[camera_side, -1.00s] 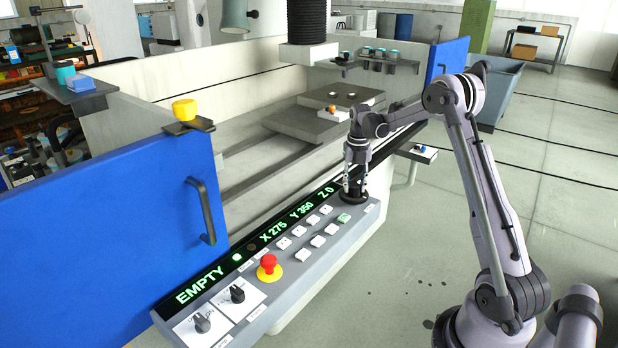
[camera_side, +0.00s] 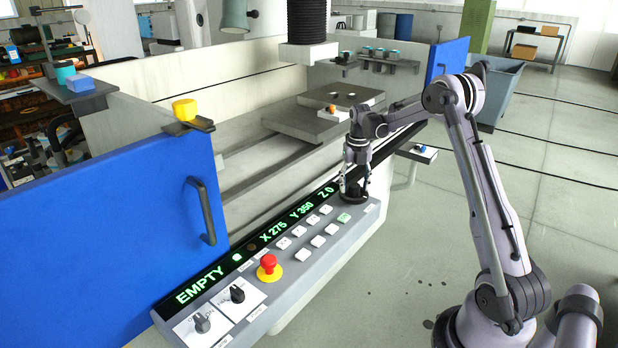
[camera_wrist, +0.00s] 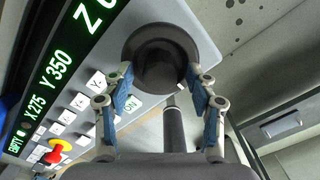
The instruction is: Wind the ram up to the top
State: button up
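The ram is the white head (camera_side: 309,52) under a black bellows (camera_side: 307,20), at the top of the side view. A black round handwheel (camera_side: 354,197) sits at the right end of the control panel. The wrist view shows the wheel (camera_wrist: 160,50) close up, with a dark upright handle (camera_wrist: 173,130) between my fingers. My gripper (camera_side: 355,186) is just above the wheel, pointing down. In the wrist view my gripper (camera_wrist: 160,80) is open, its blue-padded fingers apart on either side of the handle. The display (camera_side: 290,222) reads X 275, Y 350, Z 0.
A blue door (camera_side: 110,240) stands at the left. Open floor lies right of the panel.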

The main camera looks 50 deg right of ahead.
aim_at(354, 185)
notch_tip(354, 185, up, 12)
dwell(0.6)
jog(key=s+a+r+m+t+h, duration=0.1)
jog(key=s+a+r+m+t, duration=0.15)
jog(key=a+m, duration=0.6)
jog(key=s+a+r+m+t, duration=0.1)
jog(key=s+a+r+m, duration=0.3)
jog(key=a, duration=0.7)
jog(key=s+a+f+m+t, duration=0.2)
jog(key=s+a+f+m, duration=0.1)
jog(key=a+m, duration=0.3)
jog(key=s+a+f+m+t+y, duration=0.1)
jog(key=s+a+f+m, duration=0.2)
jog(key=s+a+m, duration=0.3)
jog(key=a+m, duration=0.1)
jog(key=m, duration=0.1)
jog(key=shift+m+t, duration=0.35)
